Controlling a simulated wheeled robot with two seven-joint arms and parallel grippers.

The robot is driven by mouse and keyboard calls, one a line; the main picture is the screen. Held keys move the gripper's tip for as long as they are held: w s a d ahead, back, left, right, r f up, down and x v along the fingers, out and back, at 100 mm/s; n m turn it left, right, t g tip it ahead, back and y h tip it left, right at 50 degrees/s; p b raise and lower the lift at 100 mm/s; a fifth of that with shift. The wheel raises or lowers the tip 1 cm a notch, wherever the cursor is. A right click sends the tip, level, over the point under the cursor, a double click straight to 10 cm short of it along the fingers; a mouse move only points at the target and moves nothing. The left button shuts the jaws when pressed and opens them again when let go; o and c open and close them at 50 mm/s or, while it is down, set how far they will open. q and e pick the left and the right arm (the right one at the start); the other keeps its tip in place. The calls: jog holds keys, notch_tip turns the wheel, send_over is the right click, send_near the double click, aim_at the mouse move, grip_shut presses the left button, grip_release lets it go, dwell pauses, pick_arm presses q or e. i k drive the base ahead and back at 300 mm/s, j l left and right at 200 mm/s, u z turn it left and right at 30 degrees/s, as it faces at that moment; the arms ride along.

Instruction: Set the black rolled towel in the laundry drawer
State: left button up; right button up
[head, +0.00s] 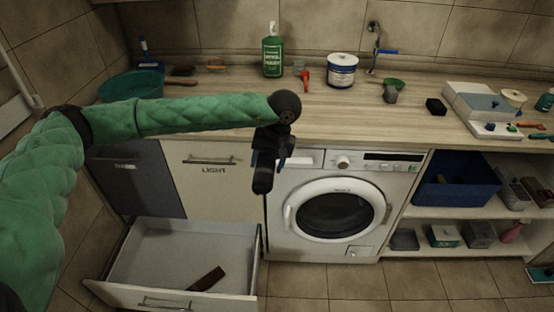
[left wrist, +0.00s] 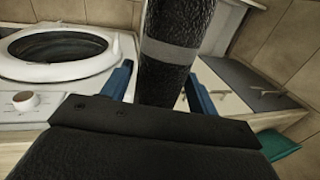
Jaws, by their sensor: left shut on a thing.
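The black rolled towel (left wrist: 180,22) has a grey band around it and stands between the blue fingers of my left gripper (left wrist: 160,88) in the left wrist view. In the head view the towel (head: 263,180) hangs roughly upright under my left gripper (head: 272,158), in front of the cabinet beside the washing machine. The gripper is shut on it. A white drawer (head: 190,228) is pulled out at the lower left, below and left of the towel. A dark brown flat piece lies inside it. My right gripper is not in view.
The washing machine (head: 338,212) stands right of the towel, its door closed. The wooden counter (head: 215,105) above holds a green bottle (head: 272,52), a white tub (head: 341,70) and a teal basin (head: 132,84). Open shelves (head: 440,205) stand at the right. Most of the drawer's floor is clear.

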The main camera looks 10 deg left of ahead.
aim_at(237, 289)
jog(key=z, duration=0.95)
jog(key=k+j+z, duration=0.15)
jog(key=k+j, duration=0.4)
jog(key=j, duration=0.25)
jog(key=k+j+z, duration=0.15)
jog(key=k+j, duration=0.4)
jog(key=j, duration=0.15)
